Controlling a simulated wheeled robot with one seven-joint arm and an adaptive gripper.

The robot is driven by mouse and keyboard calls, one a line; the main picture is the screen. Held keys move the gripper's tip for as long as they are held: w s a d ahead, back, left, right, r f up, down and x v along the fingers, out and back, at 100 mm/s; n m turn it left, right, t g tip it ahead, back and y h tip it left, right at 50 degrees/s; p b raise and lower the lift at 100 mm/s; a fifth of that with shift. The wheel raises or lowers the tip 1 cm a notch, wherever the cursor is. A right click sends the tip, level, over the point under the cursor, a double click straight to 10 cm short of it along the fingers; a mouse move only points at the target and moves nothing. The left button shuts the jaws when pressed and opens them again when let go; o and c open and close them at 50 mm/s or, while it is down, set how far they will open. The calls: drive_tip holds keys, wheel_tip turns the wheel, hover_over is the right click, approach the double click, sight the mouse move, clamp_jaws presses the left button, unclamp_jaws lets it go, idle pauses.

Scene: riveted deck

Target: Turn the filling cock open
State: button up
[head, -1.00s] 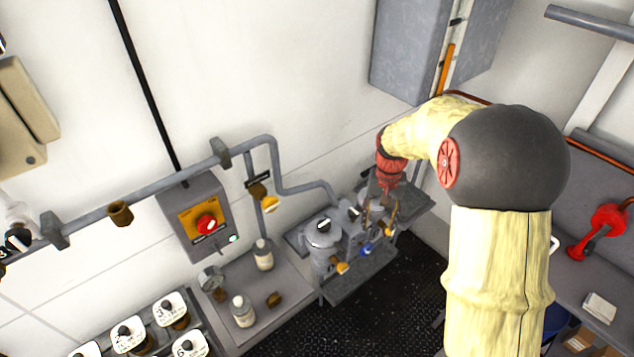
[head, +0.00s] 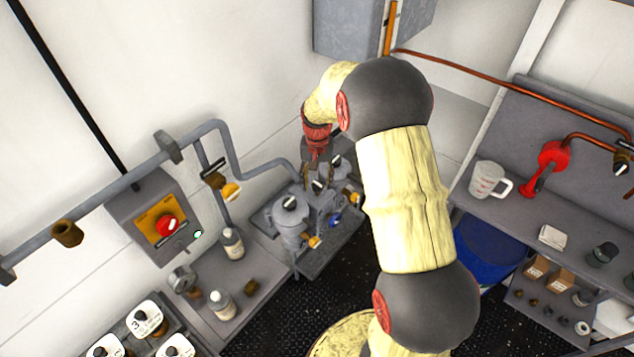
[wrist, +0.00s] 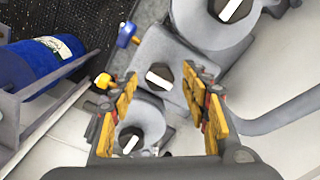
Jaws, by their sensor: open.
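A grey twin-pot filter unit (head: 290,232) stands below the wall pipe. It carries black knobs with white bars, a blue-handled cock (head: 335,222) and yellow-handled cocks (head: 314,242). No readable label shows which one is the filling cock. My gripper (wrist: 160,74) is open and empty, pointing down at the unit. In the wrist view its fingertips frame the middle knob (wrist: 158,76); I cannot tell the height gap. The blue handle (wrist: 126,34) and a yellow handle (wrist: 103,81) lie left of the fingers. In the head view my arm partly hides the unit's far side.
A wall pipe (head: 110,190) with a yellow cock (head: 230,190) runs left of the unit. A switch box (head: 135,212) and bottles (head: 232,243) stand near it. A blue drum (head: 487,248) stands below.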

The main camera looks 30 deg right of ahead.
drive_tip(key=shift+f, duration=0.3)
drive_tip(key=shift+c, duration=0.6)
drive_tip(key=c, duration=1)
